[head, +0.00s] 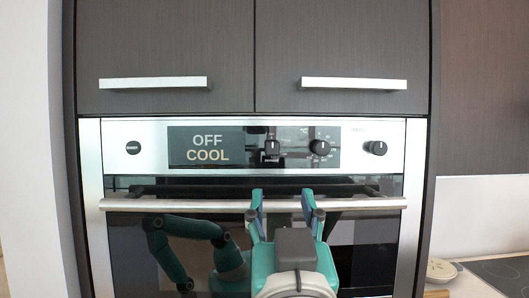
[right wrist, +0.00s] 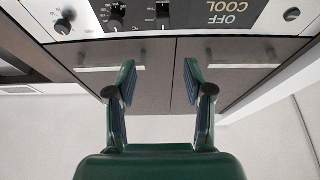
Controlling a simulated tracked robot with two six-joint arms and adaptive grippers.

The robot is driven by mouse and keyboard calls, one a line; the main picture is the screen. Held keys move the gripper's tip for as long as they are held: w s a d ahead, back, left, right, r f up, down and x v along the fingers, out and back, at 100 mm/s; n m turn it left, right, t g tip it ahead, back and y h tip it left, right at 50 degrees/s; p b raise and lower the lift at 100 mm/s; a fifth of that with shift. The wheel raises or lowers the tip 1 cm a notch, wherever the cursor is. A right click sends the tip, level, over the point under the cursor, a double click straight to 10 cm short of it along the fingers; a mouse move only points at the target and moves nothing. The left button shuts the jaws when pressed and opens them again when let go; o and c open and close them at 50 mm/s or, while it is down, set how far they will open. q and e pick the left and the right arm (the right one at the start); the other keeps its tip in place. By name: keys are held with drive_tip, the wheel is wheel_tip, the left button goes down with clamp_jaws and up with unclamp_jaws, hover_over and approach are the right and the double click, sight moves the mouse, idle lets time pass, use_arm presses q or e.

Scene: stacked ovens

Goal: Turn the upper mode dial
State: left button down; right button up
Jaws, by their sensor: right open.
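The upper oven's control panel (head: 354,135) carries three black dials. One dial (head: 272,147) is right of the display, another dial (head: 319,147) is near the panel's middle right, and a third dial (head: 376,148) is at the far right. The frames do not label which is the mode dial. The display (head: 207,147) reads OFF COOL. My right gripper (head: 284,203) is open and empty, below the first dial, its fingers overlapping the handle in the picture. In the right wrist view the panel is upside down, with the first dial (right wrist: 163,17) beyond the open fingers (right wrist: 158,80). My left gripper is not in view.
A horizontal oven handle (head: 150,204) runs across the door below the panel. Dark glass under it shows a reflected teal arm. Dark cabinets (head: 165,45) with bar handles are above. A counter with a small round object (head: 440,269) is at the lower right.

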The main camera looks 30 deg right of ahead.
sight(272, 146)
drive_tip(key=p+x, duration=0.1)
drive_tip(key=x, duration=0.4)
drive_tip(key=p+x, duration=0.2)
drive_tip(key=x, duration=0.4)
drive_tip(key=p+x, duration=0.1)
drive_tip(key=x, duration=0.4)
drive_tip(key=shift+w+a+r+p, duration=0.1)
drive_tip(key=shift+w+a+p, duration=0.1)
drive_tip(key=shift+w+p, duration=0.1)
clamp_jaws()
